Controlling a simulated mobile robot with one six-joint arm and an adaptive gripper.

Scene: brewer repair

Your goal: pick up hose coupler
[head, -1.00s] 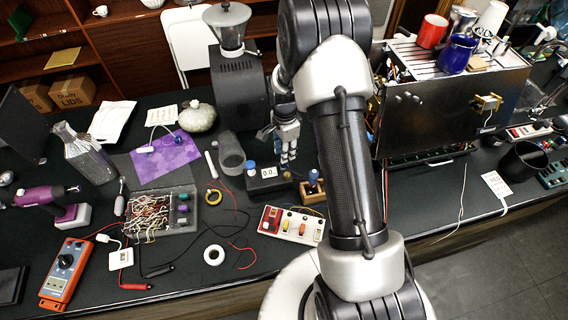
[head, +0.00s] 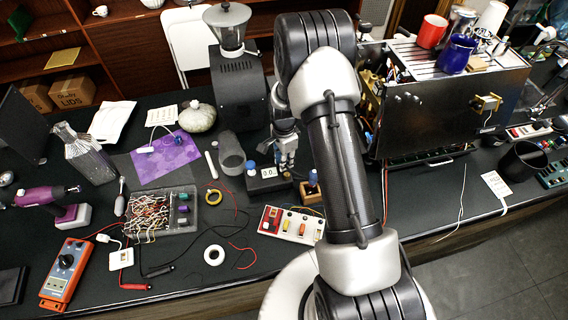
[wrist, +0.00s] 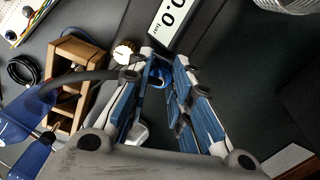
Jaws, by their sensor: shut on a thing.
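My gripper (wrist: 160,84) reaches up the wrist view, its two blue-padded fingers closed in on a small blue ring-shaped piece, which I take for the hose coupler (wrist: 157,72). Only part of the coupler shows between the fingertips; the fingers hide the rest. In the head view my gripper (head: 287,162) points down just behind the bench's middle, right of the digital gauge (head: 268,173). The coupler cannot be made out there. I cannot tell whether it is clear of the bench.
A wooden holder (wrist: 72,88) stands close left of the fingers in the wrist view. The gauge lies just beyond the fingertips. A brass-rimmed dial (wrist: 125,53) is near the left fingertip. The espresso machine (head: 440,110) stands to the right in the head view.

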